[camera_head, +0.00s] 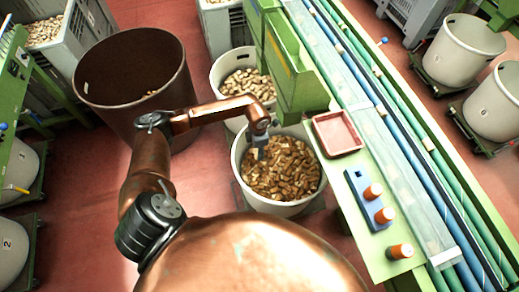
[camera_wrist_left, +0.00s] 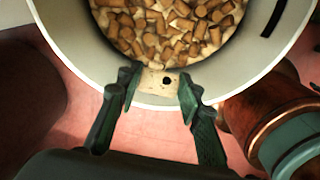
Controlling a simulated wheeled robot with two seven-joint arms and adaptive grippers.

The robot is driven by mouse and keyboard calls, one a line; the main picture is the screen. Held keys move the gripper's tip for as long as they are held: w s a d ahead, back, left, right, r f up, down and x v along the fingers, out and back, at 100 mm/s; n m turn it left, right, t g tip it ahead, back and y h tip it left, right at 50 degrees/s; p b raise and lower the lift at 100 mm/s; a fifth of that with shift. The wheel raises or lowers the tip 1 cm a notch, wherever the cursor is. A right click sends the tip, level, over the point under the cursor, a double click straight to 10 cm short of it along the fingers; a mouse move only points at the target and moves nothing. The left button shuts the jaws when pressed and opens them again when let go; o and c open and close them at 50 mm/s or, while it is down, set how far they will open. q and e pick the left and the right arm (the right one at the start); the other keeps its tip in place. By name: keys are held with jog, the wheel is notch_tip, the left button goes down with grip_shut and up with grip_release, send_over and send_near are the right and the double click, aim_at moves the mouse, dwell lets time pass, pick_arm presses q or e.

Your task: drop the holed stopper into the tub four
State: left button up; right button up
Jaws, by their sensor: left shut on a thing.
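My left gripper (camera_head: 262,152) reaches over a white tub (camera_head: 246,194) filled with brown corks, beside the green bench. In the left wrist view, the gripper (camera_wrist_left: 158,82) is shut on the holed stopper (camera_wrist_left: 152,80), a pale cork with a dark round hole in its side. In that view the stopper overlaps the near rim of the tub (camera_wrist_left: 70,62), with loose corks beyond it. Its height above the tub is hard to tell. In the head view the stopper cannot be made out. No number is readable on this tub. My right gripper is not in view.
Another white tub (camera_head: 222,68) of paler corks stands behind, and a big brown bin (camera_head: 125,80) stands left. The bench holds a red tray (camera_head: 318,122), a blue block (camera_head: 358,184) with two orange-brown cylinders, and another cylinder (camera_head: 401,251).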

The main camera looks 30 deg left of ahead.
pick_arm(q)
notch_tip(320, 180, down, 4)
jog(key=shift+f+b, duration=0.1)
jog(key=shift+b, duration=0.95)
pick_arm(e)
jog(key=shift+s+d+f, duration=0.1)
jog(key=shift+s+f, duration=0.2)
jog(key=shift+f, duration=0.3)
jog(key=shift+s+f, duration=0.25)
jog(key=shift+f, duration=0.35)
pick_arm(q)
jog(key=o, duration=0.8)
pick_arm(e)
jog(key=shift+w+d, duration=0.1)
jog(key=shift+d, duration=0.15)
pick_arm(q)
jog(key=shift+r, duration=0.2)
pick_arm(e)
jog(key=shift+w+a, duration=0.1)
pick_arm(q)
notch_tip(320, 180, up, 12)
jog(key=shift+f, duration=0.1)
